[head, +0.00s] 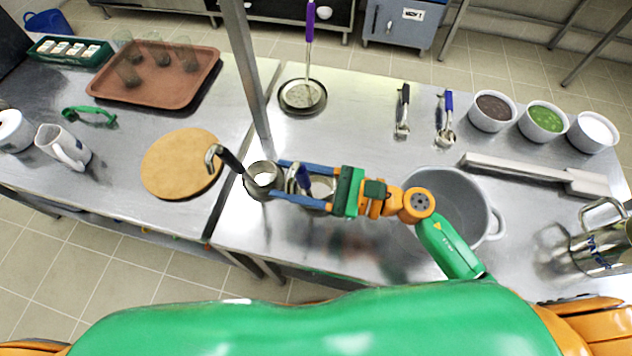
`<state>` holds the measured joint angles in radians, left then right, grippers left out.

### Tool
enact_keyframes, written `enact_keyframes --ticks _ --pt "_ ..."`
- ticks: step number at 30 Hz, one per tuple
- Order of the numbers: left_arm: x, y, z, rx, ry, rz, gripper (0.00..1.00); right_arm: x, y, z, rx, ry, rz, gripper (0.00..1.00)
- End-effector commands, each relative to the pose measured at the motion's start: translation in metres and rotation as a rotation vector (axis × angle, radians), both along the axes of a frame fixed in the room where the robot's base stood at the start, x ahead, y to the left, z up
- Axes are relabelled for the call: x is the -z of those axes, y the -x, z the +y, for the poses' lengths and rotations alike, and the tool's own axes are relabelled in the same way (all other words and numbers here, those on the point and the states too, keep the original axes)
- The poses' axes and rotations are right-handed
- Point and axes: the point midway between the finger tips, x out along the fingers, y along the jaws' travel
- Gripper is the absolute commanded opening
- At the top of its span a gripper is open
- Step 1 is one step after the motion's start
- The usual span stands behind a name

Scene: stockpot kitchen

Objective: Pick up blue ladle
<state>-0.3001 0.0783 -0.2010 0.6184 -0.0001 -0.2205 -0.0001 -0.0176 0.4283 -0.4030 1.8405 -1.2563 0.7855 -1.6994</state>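My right gripper (278,179) reaches in from the right over the steel counter, its two blue fingers spread apart. Between the fingers, nearer the palm, is a utensil with a dark blue handle (292,178), which looks like the blue ladle. It stands in a round metal container (322,188), partly hidden by the fingers. I see no clear contact between the fingers and the handle. A second metal container (262,177) at the fingertips holds a black-handled utensil (229,160) leaning left. My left gripper is not in view.
A purple-handled utensil (310,22) stands on a round dish (302,97) behind. A large grey pot (448,203) sits beside my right forearm. A metal post (245,65) rises left of the gripper. A blue-handled tool (447,115) and a black-handled tool (403,110) lie behind right.

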Motion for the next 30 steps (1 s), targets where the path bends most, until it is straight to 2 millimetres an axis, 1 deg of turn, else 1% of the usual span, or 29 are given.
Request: enact_keyframes --ticks 1,2,3,5,6,30 --pt "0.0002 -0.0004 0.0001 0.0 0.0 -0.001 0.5 0.0002 0.0001 -0.0002 0.0 0.0 0.0 0.37" --pt "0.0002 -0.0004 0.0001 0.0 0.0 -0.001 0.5 0.0002 0.0001 -0.0002 0.0 0.0 0.0 0.29" --pt "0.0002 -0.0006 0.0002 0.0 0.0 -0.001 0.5 0.0002 0.0001 -0.0003 0.0 0.0 0.0 0.18" --pt "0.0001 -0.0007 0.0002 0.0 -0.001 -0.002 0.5 0.0001 0.0001 -0.0003 0.0 0.0 0.001 0.02" --pt "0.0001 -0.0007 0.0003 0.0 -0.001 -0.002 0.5 0.0001 0.0001 -0.0003 0.0 0.0 0.001 0.0" --pt "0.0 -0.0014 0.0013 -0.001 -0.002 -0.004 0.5 0.0003 0.0 -0.0006 0.0 0.001 0.001 0.0"
